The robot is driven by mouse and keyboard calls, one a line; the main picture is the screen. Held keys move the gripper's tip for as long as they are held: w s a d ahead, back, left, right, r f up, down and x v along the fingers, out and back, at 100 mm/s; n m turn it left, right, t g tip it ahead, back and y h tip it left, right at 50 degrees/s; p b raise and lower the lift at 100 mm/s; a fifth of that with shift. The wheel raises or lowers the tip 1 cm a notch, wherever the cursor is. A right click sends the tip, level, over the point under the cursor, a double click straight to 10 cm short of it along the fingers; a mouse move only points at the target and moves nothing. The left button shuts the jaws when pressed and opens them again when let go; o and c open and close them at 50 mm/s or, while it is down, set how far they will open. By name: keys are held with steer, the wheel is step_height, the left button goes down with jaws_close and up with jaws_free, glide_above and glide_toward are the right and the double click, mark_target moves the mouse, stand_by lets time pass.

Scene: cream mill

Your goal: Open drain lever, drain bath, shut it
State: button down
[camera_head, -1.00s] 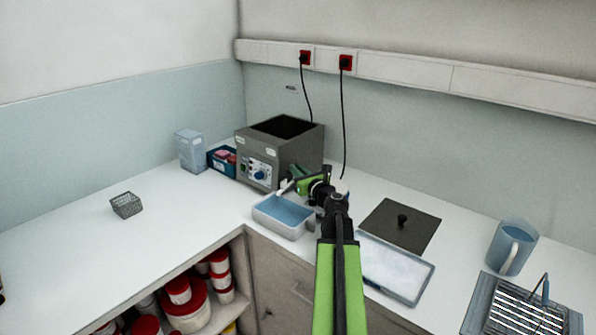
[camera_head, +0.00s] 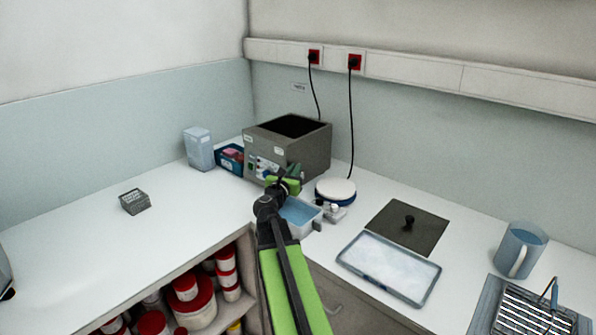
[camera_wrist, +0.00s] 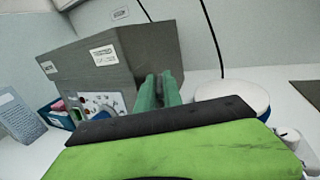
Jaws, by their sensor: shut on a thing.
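The grey bath (camera_head: 316,150) is an open-topped box with a dark inside, on the counter near the corner. My gripper (camera_head: 291,178) is at the bath's lower front right. In the wrist view its green fingers (camera_wrist: 160,88) are close together by the bath's corner. They are shut on what appears to be the drain lever, which the fingers and wrist hide. A white tub with blue liquid (camera_head: 300,212) stands below my gripper, partly hidden by my arm.
A white round-topped device (camera_head: 336,188) stands right of the gripper. A dark lid (camera_head: 408,226), a shallow tray (camera_head: 388,266) and a blue jug (camera_head: 520,250) lie further right. The left counter is mostly free.

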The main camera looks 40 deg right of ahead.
steer(key=shift+w+a+m+g+h, duration=0.1)
steer(key=shift+w+m+g+h, duration=0.2)
steer(key=shift+m+g, duration=0.45)
steer(key=shift+w+a+m+g+h, duration=0.1)
steer(key=shift+w+m+g+h, duration=0.3)
steer(key=shift+g, duration=0.55)
steer(key=shift+s+m+g, duration=0.1)
steer(key=shift+m+g, duration=0.15)
steer(key=shift+g, duration=0.05)
steer(key=c, duration=1.5)
jaws_free()
steer(key=v, duration=0.8)
